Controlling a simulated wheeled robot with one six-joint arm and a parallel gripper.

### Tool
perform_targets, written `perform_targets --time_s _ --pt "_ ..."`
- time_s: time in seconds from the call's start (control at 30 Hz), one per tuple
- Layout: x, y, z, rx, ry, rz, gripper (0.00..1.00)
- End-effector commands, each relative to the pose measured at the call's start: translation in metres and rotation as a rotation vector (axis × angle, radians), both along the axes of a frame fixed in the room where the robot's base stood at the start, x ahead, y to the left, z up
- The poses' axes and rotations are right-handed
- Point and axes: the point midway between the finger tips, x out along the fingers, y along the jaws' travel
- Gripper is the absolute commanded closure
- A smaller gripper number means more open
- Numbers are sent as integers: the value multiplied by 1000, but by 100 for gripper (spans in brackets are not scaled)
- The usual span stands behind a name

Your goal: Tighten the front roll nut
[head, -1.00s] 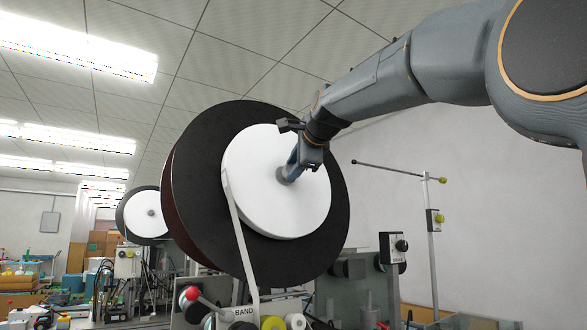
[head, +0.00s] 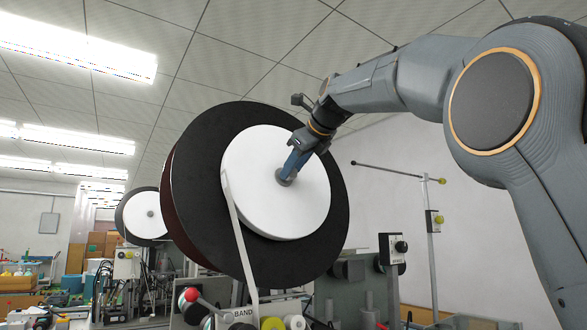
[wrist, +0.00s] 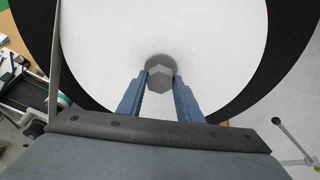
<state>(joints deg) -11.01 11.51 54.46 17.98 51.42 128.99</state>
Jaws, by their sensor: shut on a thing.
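The front roll (head: 290,205) is a white disc of band material between large black flanges (head: 200,190), and it fills most of the wrist view (wrist: 230,60). The grey roll nut (head: 284,177) sits at its centre; in the wrist view it shows as a hexagonal nut (wrist: 159,77) with a round grey base behind it. My gripper (head: 290,170) reaches in from the upper right. In the wrist view its two blue fingers (wrist: 160,80) stand on either side of the nut and are shut on it.
A white band strip (head: 240,240) runs down from the roll to the machine below. A red-knobbed lever (head: 193,294) and a control box (head: 393,248) are on the machine. A thin stand with a rod (head: 430,230) is to the right. A second roll (head: 150,213) stands farther back.

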Motion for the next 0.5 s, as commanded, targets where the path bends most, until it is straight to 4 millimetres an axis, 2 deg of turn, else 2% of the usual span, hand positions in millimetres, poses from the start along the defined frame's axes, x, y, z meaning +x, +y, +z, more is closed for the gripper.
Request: perform_targets --time_s 0.5 --pt "1 -1 0 89 59 -27 90"
